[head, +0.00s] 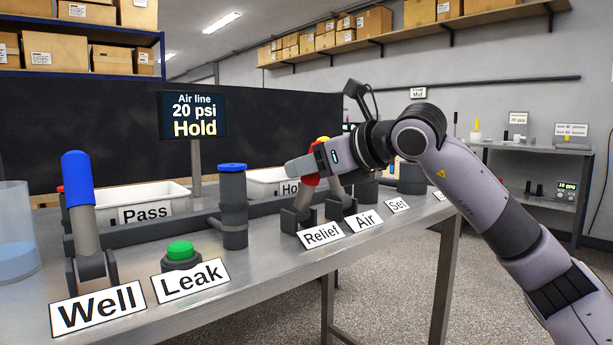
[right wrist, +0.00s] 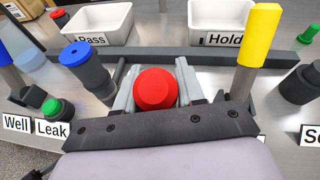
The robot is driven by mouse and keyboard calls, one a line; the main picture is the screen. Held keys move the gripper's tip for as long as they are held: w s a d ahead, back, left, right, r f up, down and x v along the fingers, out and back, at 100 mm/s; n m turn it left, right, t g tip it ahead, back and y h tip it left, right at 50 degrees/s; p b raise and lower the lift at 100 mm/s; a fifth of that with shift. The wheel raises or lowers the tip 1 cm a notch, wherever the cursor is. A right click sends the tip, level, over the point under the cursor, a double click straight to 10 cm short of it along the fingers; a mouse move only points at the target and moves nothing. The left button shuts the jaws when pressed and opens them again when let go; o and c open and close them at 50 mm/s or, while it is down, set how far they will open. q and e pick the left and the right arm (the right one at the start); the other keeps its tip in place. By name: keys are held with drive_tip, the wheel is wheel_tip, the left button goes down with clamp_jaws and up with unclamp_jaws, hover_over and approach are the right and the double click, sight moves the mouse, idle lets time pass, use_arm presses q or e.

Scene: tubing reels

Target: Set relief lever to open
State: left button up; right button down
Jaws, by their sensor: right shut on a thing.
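The relief lever, with a red knob (head: 311,180), stands behind the Relief label (head: 322,235) on the bench. Its shaft leans slightly in the head view. My right gripper (head: 298,167) is at the top of this lever. In the right wrist view, the red knob (right wrist: 155,89) sits between the two grey fingers of my right gripper (right wrist: 155,82), which are shut on it. The gripper hides part of the knob in the head view. My left gripper is not in view.
The yellow air lever (right wrist: 260,35) stands close on the right. A blue-topped post (right wrist: 82,62), a green Leak button (head: 180,250) and the blue Well lever (head: 78,178) are on the left. Pass (right wrist: 97,22) and Hold bins stand behind. A display (head: 194,115) reads 20 psi, Hold.

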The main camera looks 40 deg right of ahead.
idle(0.4)
drive_tip(key=c, duration=0.8)
unclamp_jaws()
drive_tip(key=shift+s, duration=0.1)
drive_tip(key=v, duration=0.7)
drive_tip(key=shift+s, duration=0.1)
